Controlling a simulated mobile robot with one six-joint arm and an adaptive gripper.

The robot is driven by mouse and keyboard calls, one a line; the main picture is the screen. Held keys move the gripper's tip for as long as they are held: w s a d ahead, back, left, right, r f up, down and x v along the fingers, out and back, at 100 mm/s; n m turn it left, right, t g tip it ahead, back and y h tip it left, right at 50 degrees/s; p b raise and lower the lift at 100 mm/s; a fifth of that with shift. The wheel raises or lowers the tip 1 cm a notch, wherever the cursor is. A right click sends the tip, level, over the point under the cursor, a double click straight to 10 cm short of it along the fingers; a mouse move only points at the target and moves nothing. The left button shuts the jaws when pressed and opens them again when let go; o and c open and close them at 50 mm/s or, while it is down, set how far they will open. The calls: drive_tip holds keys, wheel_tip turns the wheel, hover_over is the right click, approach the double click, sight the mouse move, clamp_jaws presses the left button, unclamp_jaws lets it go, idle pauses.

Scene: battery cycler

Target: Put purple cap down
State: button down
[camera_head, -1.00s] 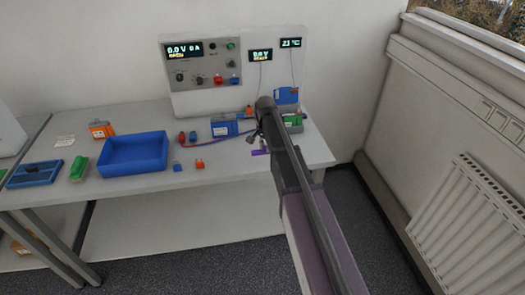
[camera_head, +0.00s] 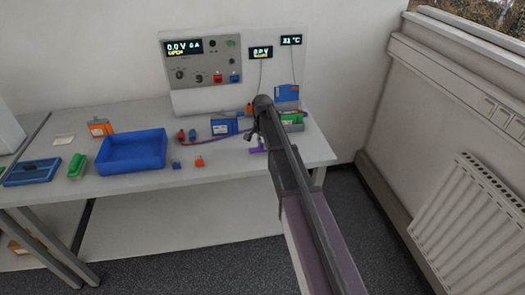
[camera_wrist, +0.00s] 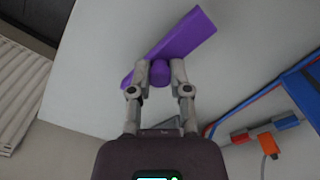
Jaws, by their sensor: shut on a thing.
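The purple cap (camera_wrist: 193,35) is a long flat bar with a round knob, and it lies slanted across the wrist view. My gripper (camera_wrist: 160,70) is shut on the knob, with one finger on each side. In the head view a small part of the purple cap (camera_head: 256,149) shows beside my gripper (camera_head: 253,137), low over the right part of the white bench. My arm hides part of that area. I cannot tell if the cap touches the bench top.
A blue battery pack (camera_head: 224,127) and a green-topped one (camera_head: 292,118) stand near my gripper. Red and blue leads run close by. A blue tray (camera_head: 133,166) and small red and blue connectors are to the left. The bench's right front corner (camera_head: 318,154) is clear.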

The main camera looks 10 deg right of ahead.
drive_tip(key=shift+f+b, duration=0.45)
drive_tip(key=shift+f, duration=0.4)
drive_tip(key=shift+f, duration=0.15)
drive_tip(key=c, duration=0.6)
unclamp_jaws()
drive_tip(key=shift+r, duration=0.2)
wheel_tip(320, 180, up, 12)
drive_tip(key=p, duration=1.2)
drive_tip(key=s+n, duration=0.3)
drive_tip(key=s, duration=0.6)
drive_tip(key=s+n, duration=0.3)
drive_tip(key=s, duration=0.7)
drive_tip(key=s+n, duration=0.3)
drive_tip(key=s, duration=0.7)
